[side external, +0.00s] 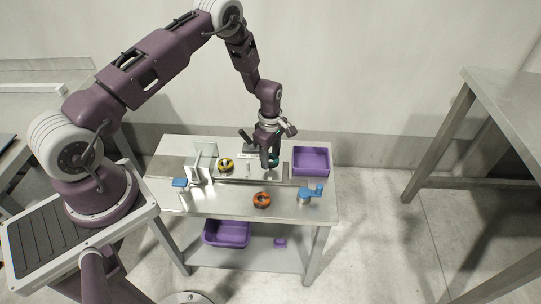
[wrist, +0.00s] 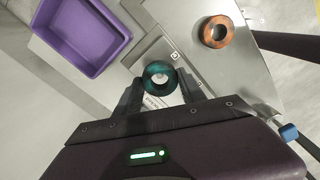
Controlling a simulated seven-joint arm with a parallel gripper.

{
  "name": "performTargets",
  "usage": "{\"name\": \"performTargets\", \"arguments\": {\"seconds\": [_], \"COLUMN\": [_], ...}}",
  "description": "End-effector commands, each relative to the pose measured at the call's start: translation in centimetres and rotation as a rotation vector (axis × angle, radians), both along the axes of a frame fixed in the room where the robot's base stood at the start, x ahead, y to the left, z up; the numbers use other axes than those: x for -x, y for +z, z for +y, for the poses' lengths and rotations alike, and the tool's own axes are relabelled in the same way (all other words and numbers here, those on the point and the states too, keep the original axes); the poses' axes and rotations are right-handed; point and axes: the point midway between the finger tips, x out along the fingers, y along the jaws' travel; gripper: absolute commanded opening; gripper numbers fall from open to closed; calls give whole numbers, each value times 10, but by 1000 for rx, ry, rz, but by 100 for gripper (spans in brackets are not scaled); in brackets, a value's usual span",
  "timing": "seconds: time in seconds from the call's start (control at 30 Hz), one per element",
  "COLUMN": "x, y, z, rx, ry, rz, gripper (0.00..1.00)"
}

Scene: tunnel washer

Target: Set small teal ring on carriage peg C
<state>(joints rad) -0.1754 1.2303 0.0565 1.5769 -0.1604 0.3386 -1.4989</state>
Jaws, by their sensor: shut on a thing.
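The small teal ring (wrist: 159,77) is between my gripper's fingertips (wrist: 160,88) in the wrist view, and the jaws are shut on it. A pale round spot shows through its hole, and I cannot tell whether that is a peg top. In the side view the teal ring (side external: 273,161) is partly hidden by my gripper (side external: 270,162), which points down over the back right of the table. The carriage (side external: 230,180) is a long strip on the table. Peg C cannot be told apart by its letter.
A purple bin (side external: 311,161) stands at the table's back right. An orange ring (side external: 262,200) lies near the front. A yellow and black ring (side external: 225,165) sits by a pale upright frame (side external: 202,163) at left. Blue-topped parts (side external: 311,191) stand front right. Another purple bin (side external: 227,233) is on the lower shelf.

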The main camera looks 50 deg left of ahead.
Motion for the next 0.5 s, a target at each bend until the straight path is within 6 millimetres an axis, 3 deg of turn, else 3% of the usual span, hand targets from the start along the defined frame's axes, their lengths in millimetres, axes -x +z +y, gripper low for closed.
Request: {"name": "performTargets", "arguments": {"seconds": [0.5], "x": [0], "y": [-13], "z": [0], "rx": [0], "ry": [0], "rz": [1], "gripper": [8]}}
